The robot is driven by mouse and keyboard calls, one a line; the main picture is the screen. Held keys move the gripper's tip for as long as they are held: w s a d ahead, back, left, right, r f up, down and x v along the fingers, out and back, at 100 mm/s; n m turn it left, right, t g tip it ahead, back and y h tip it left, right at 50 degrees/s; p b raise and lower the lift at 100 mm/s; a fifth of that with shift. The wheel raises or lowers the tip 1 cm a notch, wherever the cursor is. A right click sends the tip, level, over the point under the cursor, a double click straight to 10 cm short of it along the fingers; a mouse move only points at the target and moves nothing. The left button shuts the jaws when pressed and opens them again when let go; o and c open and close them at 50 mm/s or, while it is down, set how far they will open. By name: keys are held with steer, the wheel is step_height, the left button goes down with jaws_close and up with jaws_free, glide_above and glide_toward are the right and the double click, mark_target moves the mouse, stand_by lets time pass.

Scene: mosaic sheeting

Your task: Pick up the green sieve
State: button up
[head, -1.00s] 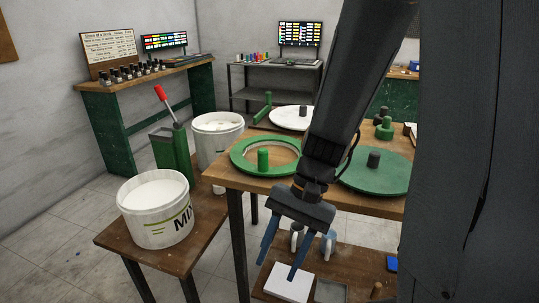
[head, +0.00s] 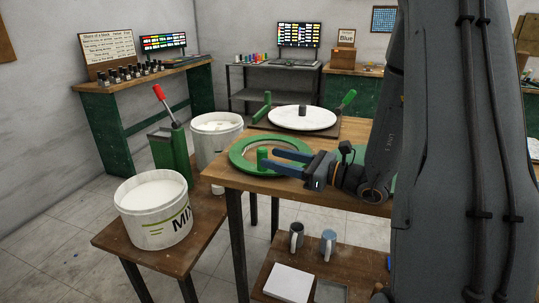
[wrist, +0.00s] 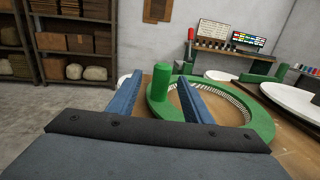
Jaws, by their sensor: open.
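The green sieve (head: 239,158) is a flat ring with an upright round green handle, lying on the near wooden table. It also shows in the wrist view (wrist: 263,126), with mesh along its inner edge. My gripper (head: 268,160) is open, low over the sieve's right side, with blue fingers pointing left. In the wrist view, the green handle (wrist: 160,84) appears between the two fingertips of my gripper (wrist: 160,80). I cannot tell whether either finger touches it. My fingers and wrist hide part of the ring's right side.
A white round disc (head: 302,117) with a dark knob sits behind the sieve. White buckets (head: 155,222) stand on a lower table at left, beside a green container (head: 170,152) with a red-handled tool. Mugs (head: 328,243) stand on the shelf below.

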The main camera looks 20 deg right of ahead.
mark_target(261, 155)
steer(key=shift+p+x, duration=0.6)
steer(key=shift+x, duration=2.1)
steer(key=shift+w+d, duration=0.1)
steer(key=shift+w, duration=0.05)
jaws_close()
